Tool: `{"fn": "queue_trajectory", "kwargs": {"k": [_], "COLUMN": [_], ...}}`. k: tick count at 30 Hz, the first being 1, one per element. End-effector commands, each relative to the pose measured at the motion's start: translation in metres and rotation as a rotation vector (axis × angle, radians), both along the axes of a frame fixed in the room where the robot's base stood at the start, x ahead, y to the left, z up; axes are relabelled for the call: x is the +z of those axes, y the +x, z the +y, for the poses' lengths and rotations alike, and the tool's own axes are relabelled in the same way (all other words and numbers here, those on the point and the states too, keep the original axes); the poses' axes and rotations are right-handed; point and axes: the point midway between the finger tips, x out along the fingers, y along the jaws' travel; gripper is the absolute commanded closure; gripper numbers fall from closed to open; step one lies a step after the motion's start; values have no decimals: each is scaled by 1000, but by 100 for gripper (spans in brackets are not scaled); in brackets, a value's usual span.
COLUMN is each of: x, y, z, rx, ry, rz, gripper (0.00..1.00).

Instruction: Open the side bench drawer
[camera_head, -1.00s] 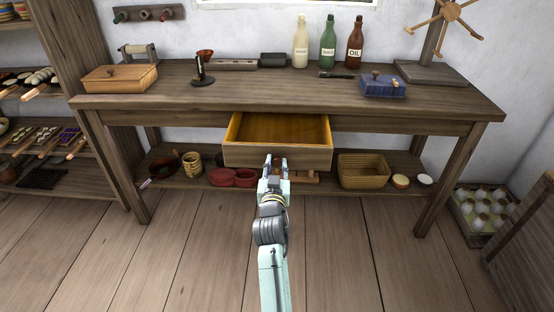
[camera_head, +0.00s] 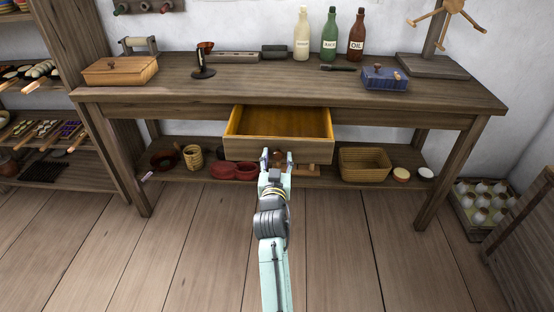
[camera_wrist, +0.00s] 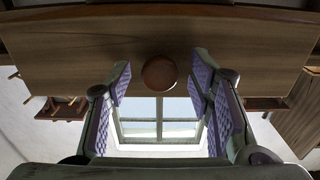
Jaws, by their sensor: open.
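The side bench drawer (camera_head: 255,149) is pulled out from under the bench top, and its empty inside shows in the head view. My gripper (camera_head: 277,156) is in front of the drawer's front panel. In the wrist view the drawer front (camera_wrist: 70,50) spans the top, with a round brown knob (camera_wrist: 159,74) at its middle. My gripper (camera_wrist: 160,92) is open there, its two purple-padded fingers to either side of the knob and apart from it.
The bench (camera_head: 400,105) holds a wooden box (camera_head: 120,71), a blue box (camera_head: 385,78) and several bottles. The plank floor in front is clear.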

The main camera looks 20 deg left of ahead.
Motion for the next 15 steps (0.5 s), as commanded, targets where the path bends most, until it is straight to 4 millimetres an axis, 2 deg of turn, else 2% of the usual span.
{"fn": "queue_trajectory", "kwargs": {"k": [5,15], "x": [-1,-2], "y": [-12,-79], "z": [-3,-23], "rx": [0,0], "ry": [0,-1], "rz": [1,3], "gripper": [52,52]}}
